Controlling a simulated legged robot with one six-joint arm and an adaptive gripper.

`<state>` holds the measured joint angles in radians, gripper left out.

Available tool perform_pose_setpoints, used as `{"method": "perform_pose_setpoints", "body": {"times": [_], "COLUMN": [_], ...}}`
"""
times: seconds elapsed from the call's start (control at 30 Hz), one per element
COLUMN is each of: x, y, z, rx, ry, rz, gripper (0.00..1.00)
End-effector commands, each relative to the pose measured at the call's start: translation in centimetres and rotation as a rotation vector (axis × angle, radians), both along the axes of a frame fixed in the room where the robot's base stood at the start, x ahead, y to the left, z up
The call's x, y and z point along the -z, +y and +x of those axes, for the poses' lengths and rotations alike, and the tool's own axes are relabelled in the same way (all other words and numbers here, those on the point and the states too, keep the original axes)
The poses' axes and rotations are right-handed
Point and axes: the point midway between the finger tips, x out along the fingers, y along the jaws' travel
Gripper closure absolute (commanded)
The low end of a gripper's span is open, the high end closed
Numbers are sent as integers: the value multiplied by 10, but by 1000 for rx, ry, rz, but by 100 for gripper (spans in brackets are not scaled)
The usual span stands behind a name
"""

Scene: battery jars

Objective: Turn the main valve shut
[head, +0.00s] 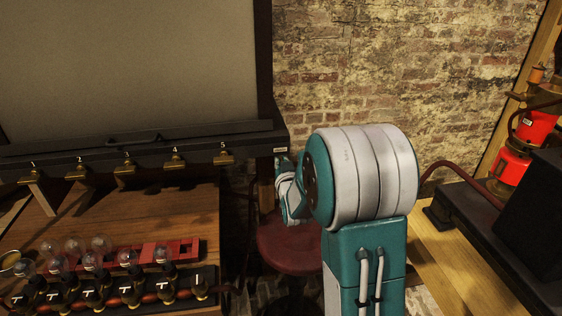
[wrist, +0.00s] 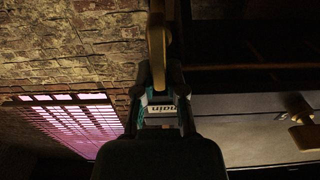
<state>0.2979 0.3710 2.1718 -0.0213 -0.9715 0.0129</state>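The main valve's brass handle (wrist: 157,38) shows at the top middle of the wrist view, pointing up in the picture. My gripper (wrist: 160,72) has its two dark fingers close on either side of this handle and appears shut on it. A white tag reading "main" (wrist: 163,108) shows upside down between the fingers. In the head view my gripper (head: 282,168) is small and partly hidden behind my arm, just below the right end of the dark valve rail (head: 250,140). The main handle cannot be made out there.
Several numbered brass taps (head: 125,167) line the rail to the left. Below them, glass jars (head: 93,262) and a red rack stand on a wooden bench (head: 150,212). A round red stool (head: 290,245) is under my gripper. A red lamp (head: 512,165) stands at the right.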

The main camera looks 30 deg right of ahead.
Motion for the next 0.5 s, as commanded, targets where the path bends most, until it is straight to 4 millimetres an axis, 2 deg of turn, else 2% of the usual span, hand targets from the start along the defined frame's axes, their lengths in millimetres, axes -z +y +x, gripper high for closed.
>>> {"method": "perform_pose_setpoints", "body": {"times": [0.5], "x": [0], "y": [0], "z": [1], "rx": [-1], "ry": [-14], "rz": [50], "gripper": [100]}}
